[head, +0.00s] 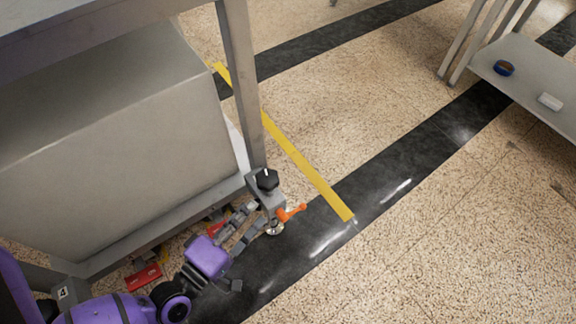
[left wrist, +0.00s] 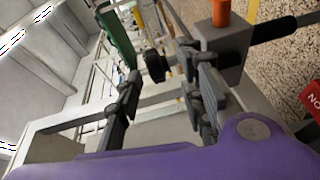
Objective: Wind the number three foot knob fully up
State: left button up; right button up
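A black foot knob (head: 266,180) with a white mark sits on top of a grey bracket at the base of the frame's leg. An orange lever (head: 292,212) sticks out of the bracket, above a round metal foot (head: 275,229) near the floor. My left gripper (head: 259,214) reaches in low from the left, beside the bracket. In the left wrist view its fingers (left wrist: 158,68) are apart. A black knob (left wrist: 154,66) shows between the fingertips; I cannot tell whether they touch it. The orange lever (left wrist: 221,11) stands on the bracket (left wrist: 226,40). My right gripper is not in view.
A plate marked 4 (head: 62,293) is on the frame at lower left. Red tags (head: 143,276) lie beneath the frame. A grey shelf (head: 530,75) at upper right holds small items. Open floor (head: 440,230) with yellow tape (head: 305,170) lies to the right.

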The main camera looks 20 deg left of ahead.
aim_at(261, 188)
pick_arm(q)
jog(key=w, duration=0.1)
jog(key=w+n, duration=0.1)
jog(key=w+t, duration=0.1)
jog(key=shift+w+a+r+n+y, duration=0.1)
jog(key=shift+a+r+n+y, duration=0.15)
jog(key=shift+r+n+y, duration=0.1)
jog(key=b+x, duration=0.2)
jog(key=x, duration=0.3)
jog(key=shift+w+d+r, duration=0.1)
jog(key=shift+w, duration=0.25)
jog(key=shift+w+d, duration=0.2)
jog(key=shift+w, duration=0.5)
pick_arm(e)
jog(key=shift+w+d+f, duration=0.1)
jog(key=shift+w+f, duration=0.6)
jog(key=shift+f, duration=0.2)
pick_arm(q)
grip_shut()
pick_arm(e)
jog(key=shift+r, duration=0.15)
